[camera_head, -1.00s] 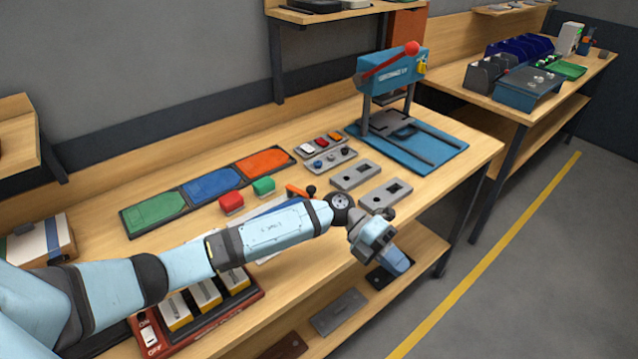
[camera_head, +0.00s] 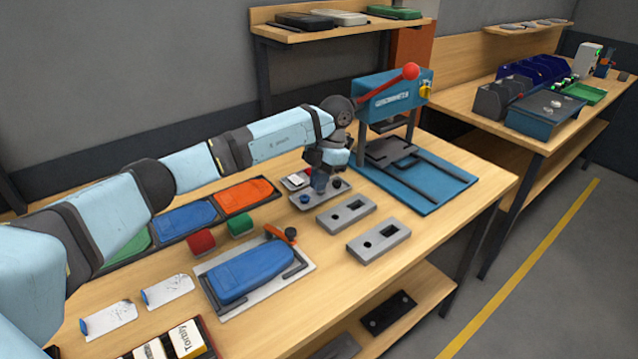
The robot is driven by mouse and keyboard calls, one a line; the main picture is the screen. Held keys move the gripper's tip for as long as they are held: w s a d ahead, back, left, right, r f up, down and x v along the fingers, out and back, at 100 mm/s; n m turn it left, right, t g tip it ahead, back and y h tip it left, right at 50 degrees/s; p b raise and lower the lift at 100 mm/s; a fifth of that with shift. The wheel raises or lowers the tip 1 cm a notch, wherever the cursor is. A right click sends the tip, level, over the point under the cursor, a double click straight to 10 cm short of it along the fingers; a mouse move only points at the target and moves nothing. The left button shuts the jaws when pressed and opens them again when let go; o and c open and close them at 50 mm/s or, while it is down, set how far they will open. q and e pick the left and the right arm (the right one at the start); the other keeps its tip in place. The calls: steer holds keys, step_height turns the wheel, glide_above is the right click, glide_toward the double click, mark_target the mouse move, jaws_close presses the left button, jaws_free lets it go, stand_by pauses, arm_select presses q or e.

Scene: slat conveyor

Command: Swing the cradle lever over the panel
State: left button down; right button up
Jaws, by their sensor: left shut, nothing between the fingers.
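The cradle is a light grey plate (camera_head: 222,313) with dark corner brackets, lying on the bench in the lower middle. A blue panel (camera_head: 248,272) lies in it. The cradle lever (camera_head: 277,233) is orange with a dark knob and sits at the plate's far right corner, beyond the panel's end and not across its middle. My left gripper (camera_head: 320,183) is shut and empty, pointing down over the grey button plate behind the lever. It is apart from the lever; its fingertips partly hide the buttons. My right gripper is not in view.
Red (camera_head: 201,243) and green (camera_head: 241,225) blocks stand just behind the cradle. Two grey slotted blocks (camera_head: 378,241) lie to its right. A blue press (camera_head: 393,100) with a red-knobbed lever stands behind. The bench's right front is clear.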

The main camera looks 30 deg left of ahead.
arm_select(q)
steer(key=s+f, duration=0.2)
steer(key=s+a+f+p, duration=0.1)
steer(key=s+f, duration=0.1)
steer(key=f, duration=0.1)
steer(key=s+f+p, duration=0.1)
steer(key=f, duration=0.2)
steer(key=shift+s+a, duration=0.35)
steer(key=shift+s, duration=0.05)
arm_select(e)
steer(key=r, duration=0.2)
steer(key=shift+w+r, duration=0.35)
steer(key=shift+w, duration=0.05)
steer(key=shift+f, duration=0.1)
